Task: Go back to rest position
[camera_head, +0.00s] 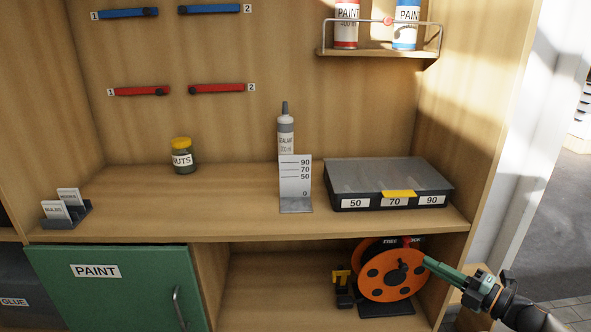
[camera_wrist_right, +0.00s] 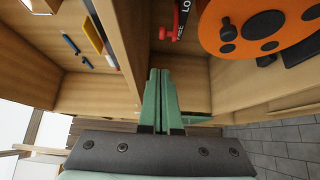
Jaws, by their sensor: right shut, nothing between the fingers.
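My right gripper (camera_head: 443,270) comes in from the lower right in the head view, in front of the right end of the lower shelf. Its green fingers are shut with nothing between them; they also show in the right wrist view (camera_wrist_right: 160,100). In the head view the fingertips overlap the right edge of the orange reel (camera_head: 383,282); I cannot tell whether they touch. In the right wrist view the reel (camera_wrist_right: 262,28) is at the upper right, apart from the fingers. My left gripper is not in view.
The worktop (camera_head: 235,205) holds a nuts jar (camera_head: 183,160), a sealant tube (camera_head: 285,135), a height gauge (camera_head: 295,180) and a dark organizer case (camera_head: 340,170). A green PAINT door (camera_head: 120,295) is at the lower left. A wire-railed shelf (camera_head: 380,53) holds paint cans. Open floor (camera_head: 555,240) lies right.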

